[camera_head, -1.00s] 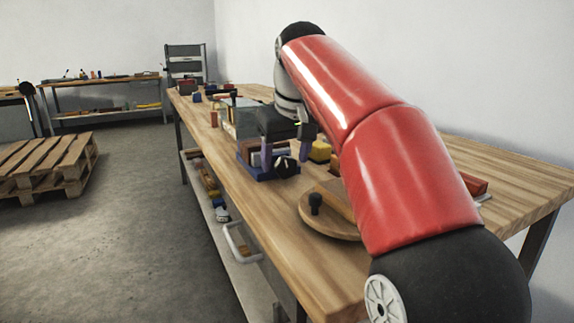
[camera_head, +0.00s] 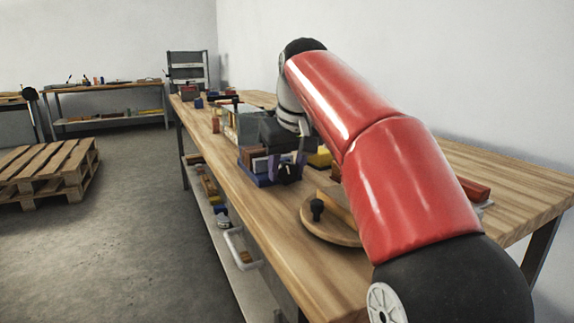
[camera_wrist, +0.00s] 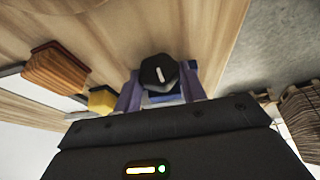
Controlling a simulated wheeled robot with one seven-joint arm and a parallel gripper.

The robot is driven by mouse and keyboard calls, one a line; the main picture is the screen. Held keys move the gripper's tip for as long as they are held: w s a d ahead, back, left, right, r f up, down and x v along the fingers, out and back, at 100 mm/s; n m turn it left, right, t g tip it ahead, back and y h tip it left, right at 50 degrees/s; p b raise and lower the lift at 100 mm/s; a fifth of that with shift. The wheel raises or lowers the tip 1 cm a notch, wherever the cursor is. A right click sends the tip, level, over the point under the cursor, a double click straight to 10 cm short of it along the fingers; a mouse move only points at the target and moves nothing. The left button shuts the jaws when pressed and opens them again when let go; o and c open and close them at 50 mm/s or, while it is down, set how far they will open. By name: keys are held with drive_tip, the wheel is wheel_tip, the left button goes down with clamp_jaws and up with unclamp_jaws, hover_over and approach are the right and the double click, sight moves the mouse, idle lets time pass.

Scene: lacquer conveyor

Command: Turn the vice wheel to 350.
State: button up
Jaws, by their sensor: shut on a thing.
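The vice (camera_head: 255,178) has a blue base and stands near the front edge of the wooden bench in the head view. Its wheel (camera_head: 289,174) is a dark knob on the near side, partly hidden by my fingers. In the wrist view the wheel (camera_wrist: 150,67) is black and many-sided, with a short white mark close to upright in the picture. My gripper (camera_head: 288,162) is shut on the wheel, with one purple finger on each side of it. My gripper also shows in the wrist view (camera_wrist: 162,82). I cannot read any scale or number.
A yellow block (camera_head: 320,158) sits right of the vice. A red-brown block (camera_wrist: 56,70) shows in the wrist view. The floor left of the bench is clear up to a pallet (camera_head: 45,175).

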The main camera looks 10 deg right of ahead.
drive_tip(key=shift+d+r, duration=0.1)
drive_tip(key=y+p, duration=0.2)
drive_tip(key=shift+d+m+g+y, duration=0.2)
drive_tip(key=shift+m+g+y, duration=0.1)
drive_tip(key=shift+w+d+f+m+g+y+p, duration=0.15)
drive_tip(key=shift+y+p, duration=0.25)
drive_tip(key=shift+y, duration=0.35)
drive_tip(key=shift+s+m+g+y+p, duration=0.1)
drive_tip(key=shift+m+y+p, duration=0.1)
drive_tip(key=shift+y+p, duration=0.4)
drive_tip(key=shift+w+d+f+m+g+y+p, duration=0.15)
drive_tip(key=shift+y+p, duration=0.1)
drive_tip(key=shift+y, duration=0.6)
drive_tip(key=shift+s, duration=0.1)
drive_tip(key=o, duration=1)
